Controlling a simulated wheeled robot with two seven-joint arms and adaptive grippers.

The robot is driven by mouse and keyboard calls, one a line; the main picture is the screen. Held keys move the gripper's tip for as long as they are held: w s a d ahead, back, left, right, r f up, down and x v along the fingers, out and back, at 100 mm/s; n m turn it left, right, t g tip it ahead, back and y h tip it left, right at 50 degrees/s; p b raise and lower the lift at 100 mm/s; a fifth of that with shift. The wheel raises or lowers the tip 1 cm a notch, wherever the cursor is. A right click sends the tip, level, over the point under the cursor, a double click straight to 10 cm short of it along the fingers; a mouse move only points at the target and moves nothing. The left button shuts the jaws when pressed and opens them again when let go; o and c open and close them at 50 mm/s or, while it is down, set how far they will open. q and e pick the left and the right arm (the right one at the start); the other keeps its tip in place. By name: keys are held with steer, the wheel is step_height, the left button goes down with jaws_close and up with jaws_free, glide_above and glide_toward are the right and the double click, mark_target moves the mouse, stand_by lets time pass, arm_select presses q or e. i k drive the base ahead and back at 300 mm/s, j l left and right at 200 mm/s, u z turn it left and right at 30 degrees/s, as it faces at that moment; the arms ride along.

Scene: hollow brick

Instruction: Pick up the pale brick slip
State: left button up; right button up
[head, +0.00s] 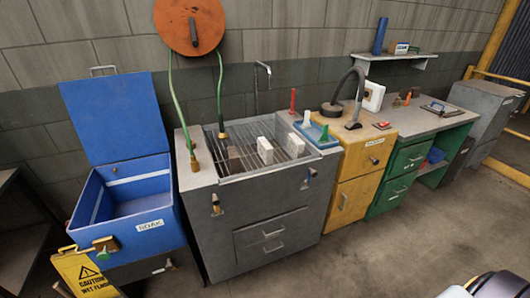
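Two pale blocks stand on the metal grate of the grey sink cabinet. One pale block (265,151) is near the middle of the grate. The other pale block (296,145) is to its right, close to the grate's right side. A darker brownish piece (234,158) is left of them. I cannot tell for sure which pale block is the brick slip. No gripper fingers show; only parts that may be my arms show at the bottom edge, away from the blocks.
A blue open-lidded bin labelled SOAK (150,226) stands left of the sink cabinet (262,228). A yellow caution sign (84,274) is in front of it. A blue tray (316,133), a yellow cabinet (357,180) and a green drawer desk (400,172) stand right. Floor (400,245) in front is clear.

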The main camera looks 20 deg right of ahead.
mark_target(265, 150)
steer(key=i+l, duration=0.1)
steer(key=l, duration=0.25)
steer(key=i+l, duration=0.1)
steer(key=l, duration=0.25)
steer(key=i+l, duration=0.15)
steer(key=l, duration=0.15)
steer(key=i+l, duration=0.1)
steer(key=l, duration=0.25)
